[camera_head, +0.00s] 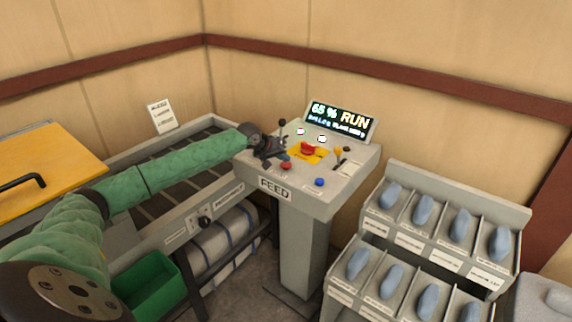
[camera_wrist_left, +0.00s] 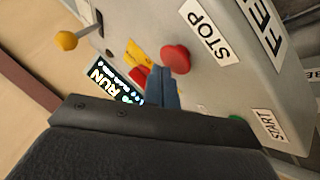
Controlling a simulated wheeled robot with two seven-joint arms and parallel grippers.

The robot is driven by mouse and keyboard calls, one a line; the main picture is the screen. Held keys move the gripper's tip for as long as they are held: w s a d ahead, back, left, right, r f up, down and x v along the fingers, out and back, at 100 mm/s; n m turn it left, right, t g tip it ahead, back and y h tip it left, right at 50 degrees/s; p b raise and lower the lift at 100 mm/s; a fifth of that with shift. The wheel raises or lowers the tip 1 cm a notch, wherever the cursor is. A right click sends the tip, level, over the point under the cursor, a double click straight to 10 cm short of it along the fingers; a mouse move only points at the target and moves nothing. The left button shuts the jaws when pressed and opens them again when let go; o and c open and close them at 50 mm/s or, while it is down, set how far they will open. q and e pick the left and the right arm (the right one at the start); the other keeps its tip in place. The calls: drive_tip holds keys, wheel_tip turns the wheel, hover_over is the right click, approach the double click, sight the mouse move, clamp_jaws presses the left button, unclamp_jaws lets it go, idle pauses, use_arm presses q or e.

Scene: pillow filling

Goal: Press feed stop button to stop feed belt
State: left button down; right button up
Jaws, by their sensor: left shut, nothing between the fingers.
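The red feed stop button (camera_head: 287,166) is on the left part of the grey console top, above the FEED label. In the left wrist view the red button (camera_wrist_left: 176,57) stands raised beside a STOP label (camera_wrist_left: 209,38). My left gripper (camera_head: 284,157) is over the console, just behind the button. Its blue fingertips (camera_wrist_left: 161,88) are shut and empty, close beside the button; I cannot tell whether they touch it. A green button (camera_wrist_left: 238,119) near a START label is partly hidden by the gripper. My right gripper is out of view.
The console display (camera_head: 341,120) reads 65 % RUN. A larger red button (camera_head: 308,148) on a yellow plate, a yellow-knobbed lever (camera_head: 338,151) and a blue button (camera_head: 320,182) are nearby. Bins of blue items (camera_head: 398,238) stand right; a roller belt (camera_head: 182,186) lies left.

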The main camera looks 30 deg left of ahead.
use_arm(q)
drive_tip(key=shift+f, duration=0.1)
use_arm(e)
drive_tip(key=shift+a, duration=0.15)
